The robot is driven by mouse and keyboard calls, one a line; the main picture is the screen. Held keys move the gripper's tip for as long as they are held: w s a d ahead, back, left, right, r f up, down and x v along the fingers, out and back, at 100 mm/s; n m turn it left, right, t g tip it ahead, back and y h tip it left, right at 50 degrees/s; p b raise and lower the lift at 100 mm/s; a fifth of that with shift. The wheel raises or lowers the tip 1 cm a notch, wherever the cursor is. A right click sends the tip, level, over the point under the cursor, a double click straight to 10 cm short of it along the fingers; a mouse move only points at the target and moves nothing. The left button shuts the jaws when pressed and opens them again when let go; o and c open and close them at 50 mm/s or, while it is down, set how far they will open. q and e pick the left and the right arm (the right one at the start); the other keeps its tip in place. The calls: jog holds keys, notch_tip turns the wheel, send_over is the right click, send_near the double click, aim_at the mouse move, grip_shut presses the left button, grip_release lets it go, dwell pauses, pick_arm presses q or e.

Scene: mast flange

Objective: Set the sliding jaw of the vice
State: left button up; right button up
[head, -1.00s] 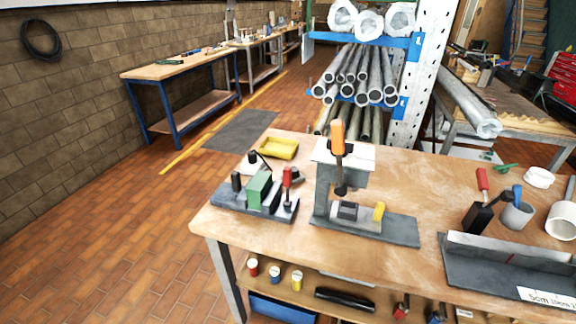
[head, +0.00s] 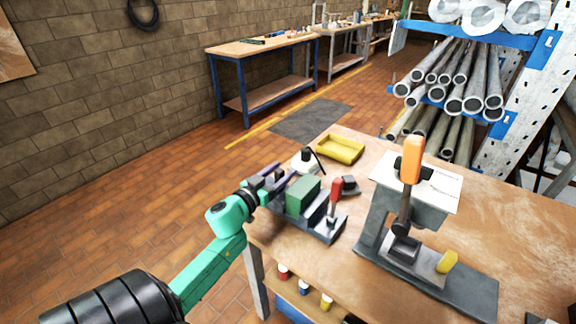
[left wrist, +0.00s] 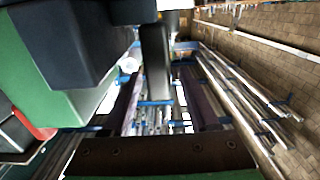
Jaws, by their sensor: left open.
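The vice (head: 327,230) is a dark grey fixture at the bench's left end, with a green block (head: 303,193) on it and a red-handled lever (head: 336,188) at its right. My left gripper (head: 268,178) is at the vice's left end, beside the green block. In the left wrist view its two dark fingers are apart, with a dark upright post (left wrist: 156,65) showing between them; I cannot tell whether they touch it. The green block (left wrist: 45,85) fills the left of that view. The gripper hides the vice's left end in the head view. My right gripper is out of view.
A grey press (head: 425,215) with an orange handle stands right of the vice, close by. A yellow tray (head: 341,149) lies behind the vice. A pipe rack (head: 505,120) stands beyond the bench. Open floor lies to the left.

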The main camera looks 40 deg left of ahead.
pick_arm(q)
jog(key=shift+w+r, duration=0.1)
jog(key=shift+w, duration=1.1)
grip_shut()
dwell(0.5)
